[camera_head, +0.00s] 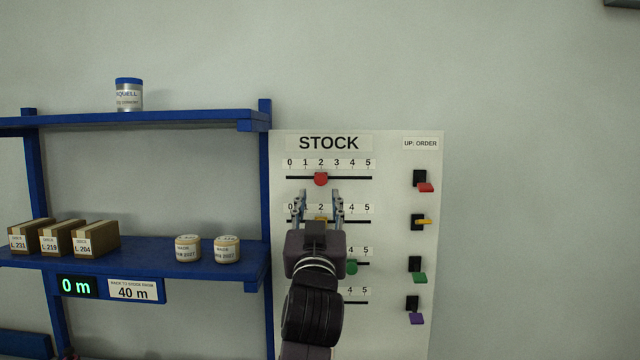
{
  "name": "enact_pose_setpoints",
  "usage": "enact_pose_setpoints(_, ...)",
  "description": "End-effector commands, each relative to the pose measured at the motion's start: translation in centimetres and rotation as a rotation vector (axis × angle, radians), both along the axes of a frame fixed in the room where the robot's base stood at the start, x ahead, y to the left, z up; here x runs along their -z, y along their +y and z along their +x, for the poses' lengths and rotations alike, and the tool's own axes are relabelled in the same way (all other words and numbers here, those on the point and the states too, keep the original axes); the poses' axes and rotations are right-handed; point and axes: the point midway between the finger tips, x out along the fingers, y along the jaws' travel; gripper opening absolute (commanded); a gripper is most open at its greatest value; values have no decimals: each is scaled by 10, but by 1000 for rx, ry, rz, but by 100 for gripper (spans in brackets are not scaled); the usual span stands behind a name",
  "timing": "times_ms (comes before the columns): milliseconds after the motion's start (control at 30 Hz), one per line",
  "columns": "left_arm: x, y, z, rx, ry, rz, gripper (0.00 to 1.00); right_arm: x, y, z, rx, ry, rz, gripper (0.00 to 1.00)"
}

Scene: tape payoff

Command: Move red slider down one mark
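The red slider (320,179) sits at mark 2 on the top scale of the white STOCK board (390,160), which runs from 0 to 5. My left gripper (320,194) is in front of the board, just below the red slider. Its two fingers are apart and point up, with nothing seen held between them. A yellow slider (320,219) shows partly between the fingers on the second scale, near mark 2. I cannot tell whether the fingers touch the board. My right gripper is not in view.
A green slider (351,267) sits on the third scale, right of my gripper. The fourth scale's knob is hidden behind my arm. Red (426,187), yellow (424,222), green (419,277) and purple (417,319) levers line the board's right side. A blue shelf (150,250) with boxes stands left.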

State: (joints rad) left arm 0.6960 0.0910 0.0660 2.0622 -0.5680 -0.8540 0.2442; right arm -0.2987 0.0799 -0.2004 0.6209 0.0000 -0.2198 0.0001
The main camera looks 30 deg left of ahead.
Motion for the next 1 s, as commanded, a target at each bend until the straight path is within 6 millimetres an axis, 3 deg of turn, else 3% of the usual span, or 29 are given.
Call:
enact_pose_setpoints(400, -25, 30, 49, -1, 5, 0, 38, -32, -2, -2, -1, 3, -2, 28)
enact_pose_setpoints(800, -26, 35, 57, 1, 3, -1, 38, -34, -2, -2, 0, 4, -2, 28)
enact_pose_setpoints(1000, -26, 35, 57, 1, 4, -1, 17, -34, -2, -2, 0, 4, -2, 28)
